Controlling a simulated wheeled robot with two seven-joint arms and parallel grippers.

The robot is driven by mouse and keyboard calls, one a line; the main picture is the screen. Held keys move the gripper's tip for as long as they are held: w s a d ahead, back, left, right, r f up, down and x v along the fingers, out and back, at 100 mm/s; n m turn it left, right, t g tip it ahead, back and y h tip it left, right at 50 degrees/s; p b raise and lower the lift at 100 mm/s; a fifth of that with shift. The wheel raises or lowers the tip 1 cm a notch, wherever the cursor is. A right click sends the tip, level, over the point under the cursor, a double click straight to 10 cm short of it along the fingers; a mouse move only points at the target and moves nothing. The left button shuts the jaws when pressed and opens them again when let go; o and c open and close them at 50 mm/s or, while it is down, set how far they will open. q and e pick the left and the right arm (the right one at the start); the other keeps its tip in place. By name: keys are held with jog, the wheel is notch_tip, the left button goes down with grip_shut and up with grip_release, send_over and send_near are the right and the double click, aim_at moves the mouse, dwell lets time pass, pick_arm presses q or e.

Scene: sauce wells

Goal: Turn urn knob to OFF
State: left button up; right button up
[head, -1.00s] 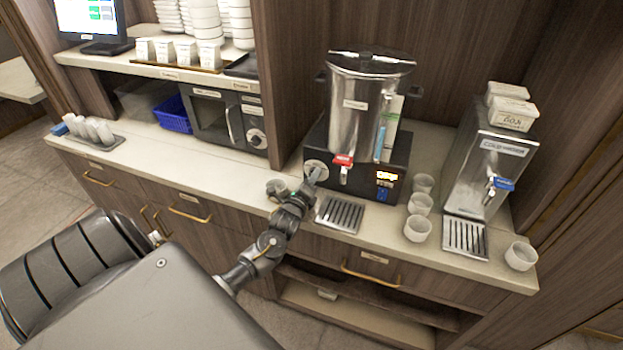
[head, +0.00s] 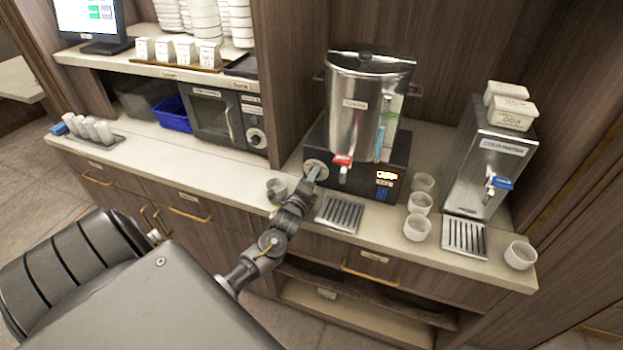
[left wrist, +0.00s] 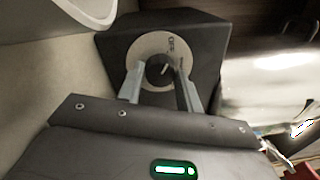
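The steel urn (head: 350,115) stands on a black base (head: 395,165) on the counter. Its dark round knob (left wrist: 160,69) sits on a pale dial plate (head: 315,168), which has an OFF label (left wrist: 173,44) near its edge. The knob's white mark leans toward the OFF side in the left wrist view. My left gripper (head: 319,172) is at the dial. In the left wrist view its two fingers (left wrist: 161,75) stand on either side of the knob and appear closed on it. The exact contact is hard to see. My right gripper is out of view.
A red-handled tap (head: 342,160) is just right of my gripper, above a drip tray (head: 339,214). A cup (head: 276,187) stands close on the left. Several cups (head: 418,228) and a cold water dispenser (head: 490,165) stand to the right.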

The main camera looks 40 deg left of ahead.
pick_arm(q)
jog(key=o, duration=0.4)
jog(key=shift+c, duration=0.2)
jog(key=shift+s+d+f, duration=0.1)
jog(key=shift+s, duration=0.2)
jog(key=b+v, duration=0.2)
jog(key=v, duration=0.8)
jog(key=shift+s+b, duration=0.1)
jog(key=shift+b, duration=0.2)
